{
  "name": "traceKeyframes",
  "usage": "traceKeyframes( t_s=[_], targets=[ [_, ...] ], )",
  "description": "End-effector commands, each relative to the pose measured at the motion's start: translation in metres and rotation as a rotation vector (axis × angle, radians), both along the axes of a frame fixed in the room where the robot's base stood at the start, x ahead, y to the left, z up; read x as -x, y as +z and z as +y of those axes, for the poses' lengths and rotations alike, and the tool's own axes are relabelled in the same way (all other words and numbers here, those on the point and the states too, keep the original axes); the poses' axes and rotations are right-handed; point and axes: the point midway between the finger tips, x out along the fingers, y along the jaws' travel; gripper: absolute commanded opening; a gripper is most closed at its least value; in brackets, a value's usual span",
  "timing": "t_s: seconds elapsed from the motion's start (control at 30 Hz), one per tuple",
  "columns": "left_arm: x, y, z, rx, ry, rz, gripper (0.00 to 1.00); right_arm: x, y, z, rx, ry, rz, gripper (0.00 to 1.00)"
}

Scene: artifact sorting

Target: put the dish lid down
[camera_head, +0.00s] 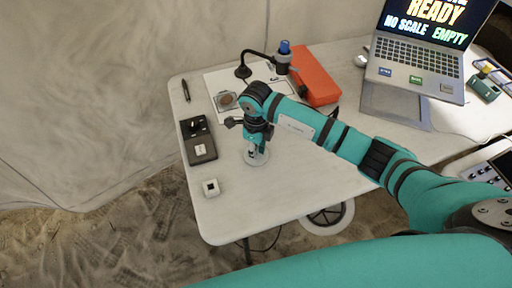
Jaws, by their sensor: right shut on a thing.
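My right gripper (254,148) points down over the left half of the white table (290,190). It is shut on the dish lid (257,158), a pale, clear-looking round disc under the fingertips. I cannot tell whether the lid touches the tabletop or hangs just above it. A small round dish (226,101) with something brownish shows behind the gripper, on a white sheet. My left gripper is not in view.
A black tray (202,153) with a white block and a small white cube (211,188) are left of the gripper. Behind stand a black lamp-like arm (243,71) and a red-orange box (315,75). A laptop (415,60) sits at right. The table front is clear.

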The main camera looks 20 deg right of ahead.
Motion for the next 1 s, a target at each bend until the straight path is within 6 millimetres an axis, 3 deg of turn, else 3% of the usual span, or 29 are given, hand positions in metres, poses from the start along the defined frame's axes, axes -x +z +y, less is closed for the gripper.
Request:
traceKeyframes(
  t_s=[0.27,0.3,0.47,0.83,1.0],
  targets=[
    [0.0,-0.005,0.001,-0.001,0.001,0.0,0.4,0.0,-0.004,0.0,0.001,-0.001,-0.001,0.0],
    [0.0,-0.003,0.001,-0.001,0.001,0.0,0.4,0.0,-0.003,0.0,-0.001,-0.001,-0.001,0.17],
    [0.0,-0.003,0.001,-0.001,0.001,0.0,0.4,0.0,-0.003,0.0,0.0,-0.001,0.0,0.37],
    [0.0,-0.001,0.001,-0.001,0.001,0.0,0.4,-0.001,0.005,0.0,-0.001,0.0,-0.002,0.37],
    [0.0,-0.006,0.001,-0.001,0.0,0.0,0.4,-0.002,0.035,0.0,0.0,0.001,-0.007,0.37]
  ],
)
